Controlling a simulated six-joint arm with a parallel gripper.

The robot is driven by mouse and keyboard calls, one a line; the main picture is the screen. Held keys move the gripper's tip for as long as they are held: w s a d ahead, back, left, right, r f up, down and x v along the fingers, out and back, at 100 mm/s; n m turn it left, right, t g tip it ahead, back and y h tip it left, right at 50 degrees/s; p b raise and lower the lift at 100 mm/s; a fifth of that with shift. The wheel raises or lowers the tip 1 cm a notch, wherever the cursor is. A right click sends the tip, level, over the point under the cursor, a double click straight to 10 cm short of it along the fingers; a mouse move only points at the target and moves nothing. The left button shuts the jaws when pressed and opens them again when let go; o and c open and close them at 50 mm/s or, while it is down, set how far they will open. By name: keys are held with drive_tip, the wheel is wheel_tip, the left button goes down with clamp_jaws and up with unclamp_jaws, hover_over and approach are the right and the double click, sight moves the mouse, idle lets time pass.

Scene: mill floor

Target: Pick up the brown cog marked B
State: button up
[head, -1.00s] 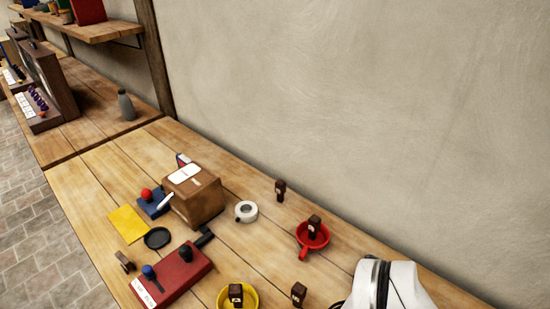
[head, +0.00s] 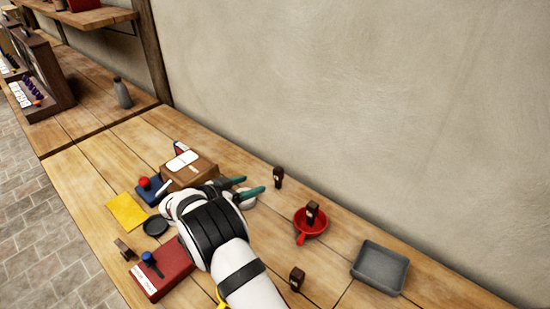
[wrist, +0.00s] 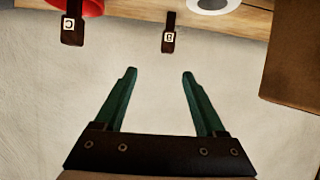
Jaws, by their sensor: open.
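The brown cog marked B (wrist: 168,38) stands upright on the bench. Its white label shows in the wrist view, beyond the gap between my fingertips. In the head view this dark brown cog (head: 278,177) is near the wall, its label not readable. My gripper (head: 248,186) is open and empty, with its green fingers pointing toward the cog from the left, apart from it. The wrist view shows both fingers of my gripper (wrist: 160,73) spread wide.
A red pan (head: 300,238) holds a brown cog marked C (wrist: 71,30). Another brown cog (head: 297,278) stands nearer the front. A brown box (head: 205,170) and a white ring (head: 250,205) are close to my gripper. A grey tray (head: 380,267) lies at right.

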sight(276, 175)
drive_tip(key=shift+t, duration=0.4)
drive_tip(key=x, duration=0.5)
drive_tip(key=a+f+x, duration=0.1)
drive_tip(key=x, duration=0.9)
drive_tip(key=shift+w+f, duration=0.45)
clamp_jaws()
